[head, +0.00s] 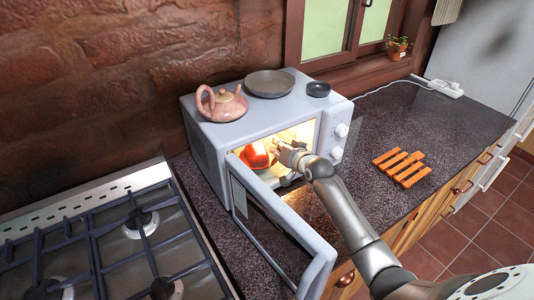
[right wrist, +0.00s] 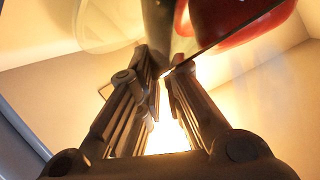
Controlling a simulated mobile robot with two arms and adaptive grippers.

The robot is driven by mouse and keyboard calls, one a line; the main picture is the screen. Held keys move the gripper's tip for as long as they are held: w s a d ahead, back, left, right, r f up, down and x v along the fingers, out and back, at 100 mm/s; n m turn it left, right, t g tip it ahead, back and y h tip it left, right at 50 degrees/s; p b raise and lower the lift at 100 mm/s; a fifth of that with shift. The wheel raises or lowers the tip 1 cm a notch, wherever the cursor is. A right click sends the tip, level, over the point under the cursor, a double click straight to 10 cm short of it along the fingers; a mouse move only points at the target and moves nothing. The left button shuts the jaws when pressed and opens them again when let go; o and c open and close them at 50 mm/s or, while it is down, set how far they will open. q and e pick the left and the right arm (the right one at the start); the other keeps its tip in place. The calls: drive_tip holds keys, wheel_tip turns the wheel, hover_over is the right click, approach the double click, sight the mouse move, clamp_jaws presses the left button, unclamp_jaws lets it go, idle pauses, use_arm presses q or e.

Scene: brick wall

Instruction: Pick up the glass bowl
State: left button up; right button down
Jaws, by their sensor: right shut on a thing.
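The glass bowl (right wrist: 95,28) is a faint, clear curved shape at the top of the right wrist view. A glossy red thing (right wrist: 245,22) shows beside its clear part. In the head view the red thing (head: 256,156) is inside the lit microwave (head: 215,150), whose door (head: 270,225) is open; the clear glass is hard to make out there. My right gripper (head: 279,150) reaches into the microwave. Its fingers (right wrist: 165,68) are close together on the bowl's edge, though the exact contact is blurred. My left gripper is not in view.
A pink teapot (head: 222,104), a grey plate (head: 269,84) and a small dark bowl (head: 318,89) stand on the microwave. A gas stove (head: 110,240) is at left. A wooden trivet (head: 402,168) lies on the counter at right, with free counter around it.

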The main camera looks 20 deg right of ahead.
drive_tip(key=shift+r, duration=0.15)
drive_tip(key=shift+w+r+b, duration=0.1)
drive_tip(key=shift+r+b, duration=0.5)
drive_tip(key=shift+r, duration=0.75)
drive_tip(key=shift+s+r, duration=0.2)
drive_tip(key=shift+r, duration=0.05)
drive_tip(key=s+b, duration=0.4)
drive_tip(key=s, duration=1.3)
drive_tip(key=shift+s+d, duration=0.35)
drive_tip(key=shift+s, duration=0.05)
